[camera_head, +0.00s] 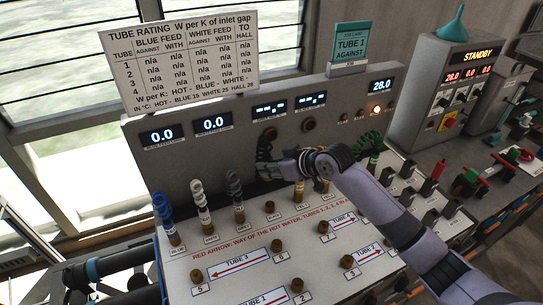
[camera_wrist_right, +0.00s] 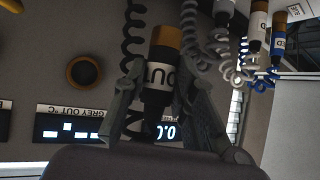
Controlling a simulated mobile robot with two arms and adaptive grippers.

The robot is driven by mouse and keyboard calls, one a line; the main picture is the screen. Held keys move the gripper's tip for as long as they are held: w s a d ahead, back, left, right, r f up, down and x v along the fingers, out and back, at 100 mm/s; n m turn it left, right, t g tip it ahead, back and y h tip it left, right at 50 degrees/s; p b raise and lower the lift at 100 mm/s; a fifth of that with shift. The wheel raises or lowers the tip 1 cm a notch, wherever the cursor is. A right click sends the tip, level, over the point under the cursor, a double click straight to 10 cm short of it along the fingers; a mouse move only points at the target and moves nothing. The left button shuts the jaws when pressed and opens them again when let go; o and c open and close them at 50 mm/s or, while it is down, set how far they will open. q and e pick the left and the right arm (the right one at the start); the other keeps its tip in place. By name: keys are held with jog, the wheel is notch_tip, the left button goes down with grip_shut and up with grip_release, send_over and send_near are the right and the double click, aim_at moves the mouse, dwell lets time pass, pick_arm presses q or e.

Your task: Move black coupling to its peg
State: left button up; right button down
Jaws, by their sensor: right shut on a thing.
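The black coupling (camera_wrist_right: 158,92) is between the fingers of my right gripper (camera_wrist_right: 168,108) in the right wrist view. It has a dark body, a white lettered band and a brown end. In the head view my right gripper (camera_head: 268,170) is near the upright panel, above the sloping board. The gripper and arm hide most of the coupling there, and a black coiled hose (camera_head: 265,145) shows beside it. A bare brown peg (camera_head: 270,207) stands in the row between the grey and yellow couplings; its small label is unclear. My left gripper is not seen.
Blue (camera_head: 168,228), white (camera_head: 203,212) and grey (camera_head: 236,200) couplings stand left of the bare peg. A yellow coupling (camera_head: 299,192) stands to its right, near my arm. Numbered pegs (camera_head: 277,245) are spread over the lower board. The upright panel (camera_head: 160,175) rises behind.

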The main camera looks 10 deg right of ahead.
jog(key=shift+w+d+f+p, duration=0.25)
jog(key=shift+w+f+p, duration=0.1)
jog(key=shift+w+f, duration=0.35)
jog(key=f+b, duration=0.3)
jog(key=f, duration=0.1)
jog(key=f+b, duration=0.4)
jog(key=f, duration=0.1)
jog(key=shift+d, duration=0.2)
jog(key=shift+r, duration=0.45)
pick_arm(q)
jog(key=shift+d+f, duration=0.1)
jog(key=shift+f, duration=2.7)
pick_arm(e)
jog(key=shift+f, duration=0.4)
jog(key=shift+f, duration=0.15)
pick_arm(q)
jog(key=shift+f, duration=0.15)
pick_arm(e)
jog(key=shift+f, duration=0.15)
